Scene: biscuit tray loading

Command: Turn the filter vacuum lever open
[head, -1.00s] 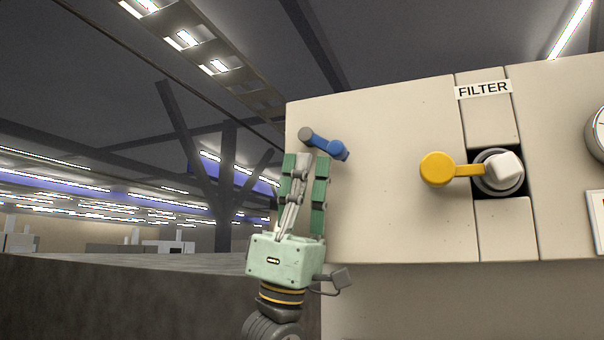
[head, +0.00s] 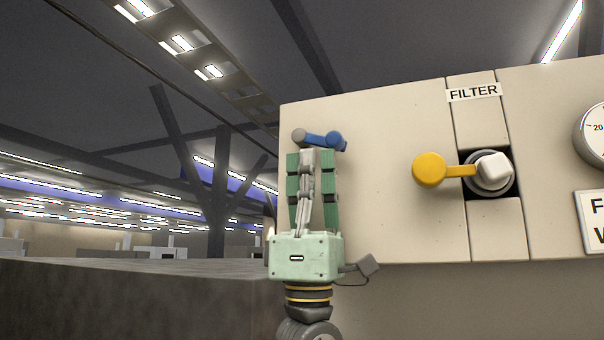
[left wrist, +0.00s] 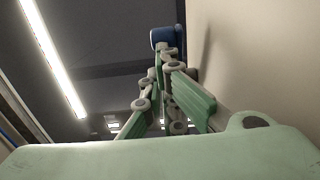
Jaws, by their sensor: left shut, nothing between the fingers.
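The FILTER label (head: 473,92) sits on the pale panel above a yellow-handled lever (head: 430,170). That lever points left from a round grey hub with a white knob. A smaller blue lever (head: 318,139) with a grey round left end is near the panel's left edge. It lies nearly level. My left gripper (head: 317,152) is shut and empty, pointing up just below the blue lever; I cannot tell whether they touch. In the left wrist view the fingers (left wrist: 167,85) reach toward a blue part (left wrist: 163,37). My right gripper is not in view.
The pale panel (head: 390,220) fills the right side. A dial (head: 592,133) and a partly cut-off sign (head: 596,222) are at its right edge. A grey surface (head: 130,300) is at lower left. Open hall space shows left of the panel.

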